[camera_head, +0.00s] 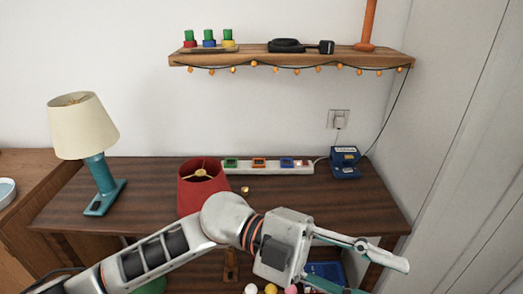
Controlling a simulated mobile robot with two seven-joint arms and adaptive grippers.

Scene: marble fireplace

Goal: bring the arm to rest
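My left arm comes in from the lower left and crosses in front of the desk. Its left gripper (376,279) is at the lower right, with its two fingers spread apart and nothing visible between them. The lower finger is partly cut off by the bottom edge of the picture. My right gripper is not in view.
A wooden desk (145,187) holds a teal lamp (97,172) with a cream shade, a red lampshade (203,186) just behind my arm, a power strip (285,167) and a blue device (345,160). A shelf (240,58) hangs above. Colourful balls (270,289) show below my gripper.

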